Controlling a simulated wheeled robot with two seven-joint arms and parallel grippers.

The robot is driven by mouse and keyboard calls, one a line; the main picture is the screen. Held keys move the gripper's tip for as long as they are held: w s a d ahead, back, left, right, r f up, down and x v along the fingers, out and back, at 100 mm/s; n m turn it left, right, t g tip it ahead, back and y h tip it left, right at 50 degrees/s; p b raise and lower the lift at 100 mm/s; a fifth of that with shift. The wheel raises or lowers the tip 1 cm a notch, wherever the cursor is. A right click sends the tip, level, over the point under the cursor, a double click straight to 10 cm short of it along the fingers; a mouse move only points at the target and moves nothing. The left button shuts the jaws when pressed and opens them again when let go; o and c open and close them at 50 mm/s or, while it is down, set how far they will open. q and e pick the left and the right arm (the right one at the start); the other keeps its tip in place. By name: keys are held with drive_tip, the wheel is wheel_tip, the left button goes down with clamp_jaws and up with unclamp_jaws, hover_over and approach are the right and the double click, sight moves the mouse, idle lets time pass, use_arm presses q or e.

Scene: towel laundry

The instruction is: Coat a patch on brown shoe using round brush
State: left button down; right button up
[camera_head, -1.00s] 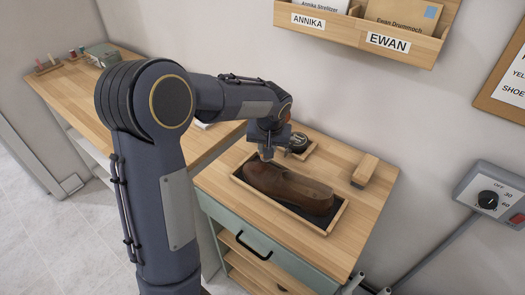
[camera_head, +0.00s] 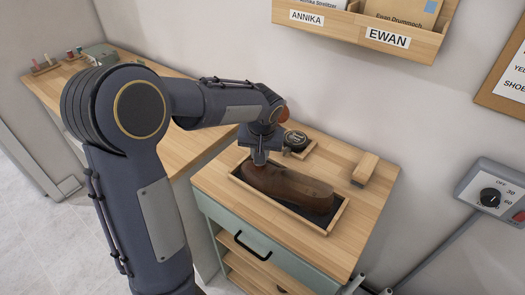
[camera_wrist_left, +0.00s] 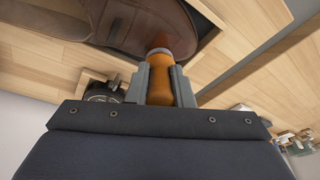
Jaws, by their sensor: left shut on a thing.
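My left gripper (camera_head: 261,158) is over the shoe's left end. In the left wrist view the gripper (camera_wrist_left: 160,80) is shut on the orange handle of the round brush (camera_wrist_left: 161,82). The brush's tip points at the shoe (camera_wrist_left: 130,22) and appears to meet or nearly meet its surface; I cannot tell which. The bristles are mostly hidden in the head view. My right gripper is not in view.
A round dark tin (camera_head: 296,140) sits on a small wooden holder behind the tray. A wooden block brush (camera_head: 365,168) lies at the back right. A wall organiser labelled ANNIKA and EWAN (camera_head: 360,30) hangs above. A dial box (camera_head: 490,198) is at the right.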

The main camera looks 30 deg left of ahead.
use_arm(q)
drive_tip(key=shift+s+a+f+b, duration=0.1)
drive_tip(key=shift+s+f+b, duration=0.05)
drive_tip(key=shift+s, duration=0.35)
drive_tip(key=shift+s+f+b, duration=0.1)
drive_tip(key=shift+s+b, duration=0.05)
drive_tip(key=shift+s, duration=0.3)
drive_tip(key=shift+s+a, duration=0.15)
drive_tip(key=shift+s, duration=0.55)
drive_tip(key=shift+w+r, duration=0.3)
drive_tip(key=shift+w, duration=0.45)
drive_tip(key=shift+w+d, duration=0.3)
drive_tip(key=shift+w, duration=0.65)
drive_tip(key=shift+w+d+r+p, duration=0.15)
drive_tip(key=shift+w+p, duration=0.6)
drive_tip(key=shift+w, duration=1.05)
drive_tip(key=shift+r, duration=0.1)
drive_tip(key=shift+a+r+p, duration=0.2)
drive_tip(key=shift+r+p, duration=0.95)
drive_tip(key=shift+r, duration=0.3)
drive_tip(key=shift+a+r+p, duration=0.15)
drive_tip(key=shift+r+p, duration=0.95)
drive_tip(key=shift+r, duration=0.35)
